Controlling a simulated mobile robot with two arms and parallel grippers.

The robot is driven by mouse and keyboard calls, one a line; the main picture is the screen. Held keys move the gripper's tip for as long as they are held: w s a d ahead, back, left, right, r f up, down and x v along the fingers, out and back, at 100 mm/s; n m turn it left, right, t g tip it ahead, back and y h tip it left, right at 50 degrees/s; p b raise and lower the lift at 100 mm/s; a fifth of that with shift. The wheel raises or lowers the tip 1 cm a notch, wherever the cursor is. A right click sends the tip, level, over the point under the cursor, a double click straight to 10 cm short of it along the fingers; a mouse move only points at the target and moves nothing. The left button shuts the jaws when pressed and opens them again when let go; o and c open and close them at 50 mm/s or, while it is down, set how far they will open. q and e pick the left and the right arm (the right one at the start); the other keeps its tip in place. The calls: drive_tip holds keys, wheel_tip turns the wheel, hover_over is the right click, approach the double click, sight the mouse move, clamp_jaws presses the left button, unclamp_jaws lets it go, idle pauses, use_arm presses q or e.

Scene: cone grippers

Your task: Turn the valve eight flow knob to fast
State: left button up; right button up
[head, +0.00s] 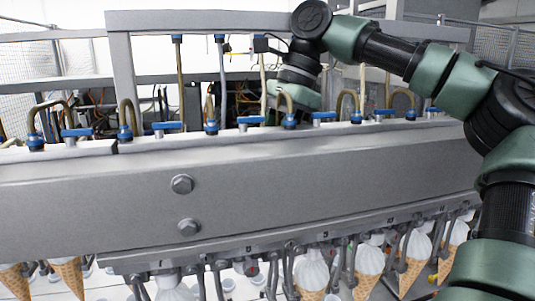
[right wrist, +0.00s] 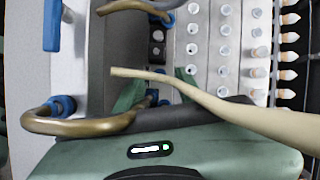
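Blue flow knobs stand in a row along the top of the grey beam (head: 240,185); one blue knob (head: 250,121) is left of my right gripper (head: 288,100) and another (head: 324,116) is right of it. I cannot read which is valve eight or its flow marks. My right gripper hangs over the beam's rear edge, its fingers mostly hidden behind a brass pipe in the head view. In the right wrist view the green fingers (right wrist: 158,90) stand apart, with part of a brass pipe and blue fitting near them. A blue knob (right wrist: 52,25) is at upper left. My left gripper is out of view.
Bent brass pipes (head: 126,112) with blue fittings rise between the knobs. A beige hose (right wrist: 215,103) crosses close before the right wrist camera. A grey frame (head: 205,20) stands behind. Ice cream cones (head: 368,270) hang below the beam.

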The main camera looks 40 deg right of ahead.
drive_tip(key=shift+w+a, duration=0.1)
drive_tip(key=shift+a, duration=0.1)
clamp_jaws()
drive_tip(key=shift+w+r+n+g, duration=0.1)
drive_tip(key=shift+n+g, duration=0.2)
drive_tip(key=shift+n, duration=0.5)
unclamp_jaws()
drive_tip(key=shift+d, duration=0.15)
drive_tip(key=v, duration=0.7)
drive_tip(key=shift+r, duration=0.3)
drive_tip(key=shift+d, duration=0.15)
